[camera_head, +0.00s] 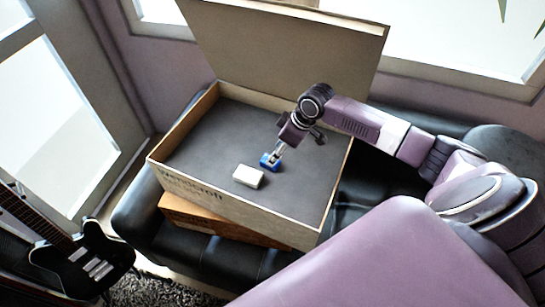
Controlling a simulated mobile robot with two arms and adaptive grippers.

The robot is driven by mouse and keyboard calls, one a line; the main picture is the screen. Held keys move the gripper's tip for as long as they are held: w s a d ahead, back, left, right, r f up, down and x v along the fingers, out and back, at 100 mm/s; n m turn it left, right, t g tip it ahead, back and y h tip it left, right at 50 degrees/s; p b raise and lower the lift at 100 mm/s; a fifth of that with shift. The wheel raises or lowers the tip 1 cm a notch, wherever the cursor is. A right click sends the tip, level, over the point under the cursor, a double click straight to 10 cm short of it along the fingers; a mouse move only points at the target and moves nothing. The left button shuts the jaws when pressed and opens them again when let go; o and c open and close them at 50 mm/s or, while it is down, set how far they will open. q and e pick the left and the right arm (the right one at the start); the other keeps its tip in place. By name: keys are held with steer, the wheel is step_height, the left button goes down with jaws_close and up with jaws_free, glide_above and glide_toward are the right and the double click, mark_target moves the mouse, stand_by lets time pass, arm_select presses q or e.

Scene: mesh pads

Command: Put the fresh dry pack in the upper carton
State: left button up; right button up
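The upper carton (240,205) is a large open cardboard box with a dark grey inside floor and its lid raised at the back. Inside it are a small white pack (248,176) near the front wall and a small blue pack (266,163) just behind and to its right. Which one is the fresh dry pack I cannot tell. My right gripper (274,157) reaches down into the carton with its fingertips at the blue pack. The fingers overlap the blue pack in this view, and whether they are closed on it is too small to tell. My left gripper is not in view.
A lower brown carton (205,217) lies under the upper one on a black leather sofa (150,222). An electric guitar (92,258) stands at the lower left, by a shaggy rug (160,292). The carton's left and back floor is clear.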

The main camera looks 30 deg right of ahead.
steer(key=v, duration=0.7)
steer(key=shift+s, duration=0.1)
